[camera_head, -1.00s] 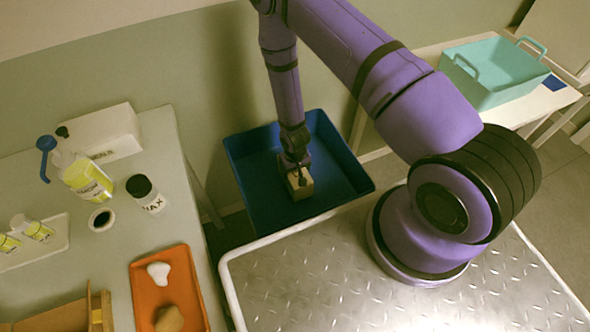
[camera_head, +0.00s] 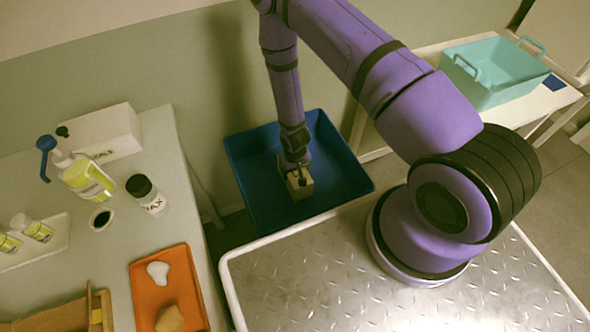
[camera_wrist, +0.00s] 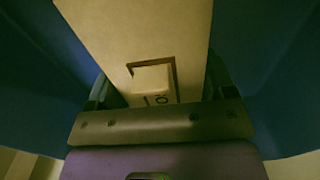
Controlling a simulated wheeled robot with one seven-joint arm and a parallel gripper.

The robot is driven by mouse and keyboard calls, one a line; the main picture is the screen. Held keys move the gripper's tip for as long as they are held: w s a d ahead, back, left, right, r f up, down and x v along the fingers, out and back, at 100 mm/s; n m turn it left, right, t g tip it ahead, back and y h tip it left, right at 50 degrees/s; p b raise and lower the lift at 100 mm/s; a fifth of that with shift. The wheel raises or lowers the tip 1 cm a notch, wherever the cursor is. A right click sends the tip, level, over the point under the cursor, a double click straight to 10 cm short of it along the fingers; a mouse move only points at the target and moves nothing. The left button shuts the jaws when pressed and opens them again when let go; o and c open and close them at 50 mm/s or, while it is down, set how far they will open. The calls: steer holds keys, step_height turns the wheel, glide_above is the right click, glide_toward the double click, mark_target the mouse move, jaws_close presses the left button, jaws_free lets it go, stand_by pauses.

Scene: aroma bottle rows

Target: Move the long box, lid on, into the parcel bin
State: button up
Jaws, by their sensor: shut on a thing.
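The long box (camera_head: 300,185) is tan cardboard and sits between the fingers of my gripper (camera_head: 298,176), inside the outline of the blue parcel bin (camera_head: 250,186). In the wrist view the box (camera_wrist: 140,35) runs away from my gripper (camera_wrist: 158,100), with a dark-edged square window and some dark print near the fingers. My gripper is shut on the box. Blue bin walls (camera_wrist: 270,60) show on both sides of it. I cannot tell whether the box touches the bin floor. The lid's seam is not clear.
A table at left holds a white box (camera_head: 103,133), a yellow pump bottle (camera_head: 85,178), a black-capped jar (camera_head: 146,194) and an orange tray (camera_head: 186,270). A teal crate (camera_head: 495,72) stands on a white table at right. The bin's left and right floor areas look clear.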

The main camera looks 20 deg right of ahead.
steer(key=shift+f, duration=0.55)
stand_by(0.4)
steer(key=o, duration=0.9)
steer(key=shift+r, duration=0.1)
steer(key=shift+r, duration=4.45)
